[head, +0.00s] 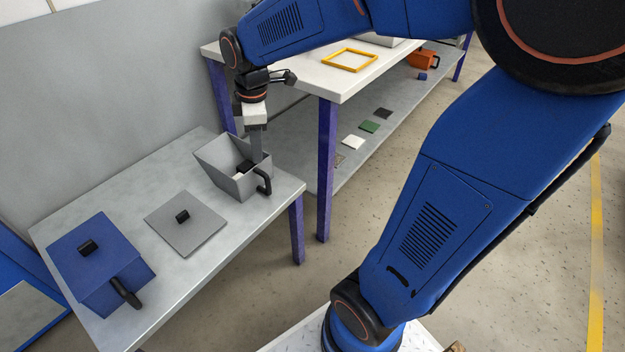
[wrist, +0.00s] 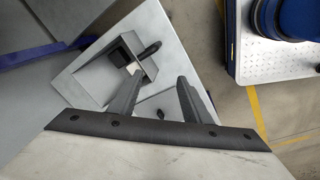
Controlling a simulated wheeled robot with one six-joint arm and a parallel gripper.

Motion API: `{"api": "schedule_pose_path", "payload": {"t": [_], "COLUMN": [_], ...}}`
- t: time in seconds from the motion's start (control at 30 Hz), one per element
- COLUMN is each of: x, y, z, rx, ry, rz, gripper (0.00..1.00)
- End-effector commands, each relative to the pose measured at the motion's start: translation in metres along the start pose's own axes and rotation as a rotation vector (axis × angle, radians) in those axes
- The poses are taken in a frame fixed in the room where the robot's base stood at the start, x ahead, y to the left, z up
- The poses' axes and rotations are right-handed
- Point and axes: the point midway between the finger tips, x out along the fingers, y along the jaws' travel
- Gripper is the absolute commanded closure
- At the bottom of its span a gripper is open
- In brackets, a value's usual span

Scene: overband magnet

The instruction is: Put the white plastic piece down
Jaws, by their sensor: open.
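A small white piece (wrist: 131,68) shows in the wrist view inside the open grey bin (wrist: 150,72), close to the tip of one finger. A black block lies beside it in the bin. My gripper (wrist: 160,77) is open, with a clear gap between its fingers. In the head view my gripper (head: 257,160) points down into the grey bin (head: 211,161), which has a black handle on its side.
A grey square lid (head: 190,238) with a black knob and a blue lidded box (head: 95,262) with a handle share the table (head: 165,297). Behind stands a taller bench with a yellow frame (head: 349,60). Its lower shelf holds several flat coloured squares and an orange bin (head: 422,60).

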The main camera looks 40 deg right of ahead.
Motion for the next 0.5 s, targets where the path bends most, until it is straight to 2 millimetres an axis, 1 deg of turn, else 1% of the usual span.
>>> {"api": "schedule_pose_path", "payload": {"t": [0.03, 0.2, 0.3, 0.5], "x": [-0.009, -0.028, -0.037, -0.047], "y": [-0.011, -0.045, -0.066, -0.108], "z": [0.007, 0.031, 0.044, 0.069], "rx": [0.062, 0.299, 0.438, 0.715], "ry": [0.008, 0.037, 0.059, 0.111], "rz": [0.017, 0.062, 0.085, 0.125], "gripper": [0.56, 0.56, 0.56, 0.56]}}
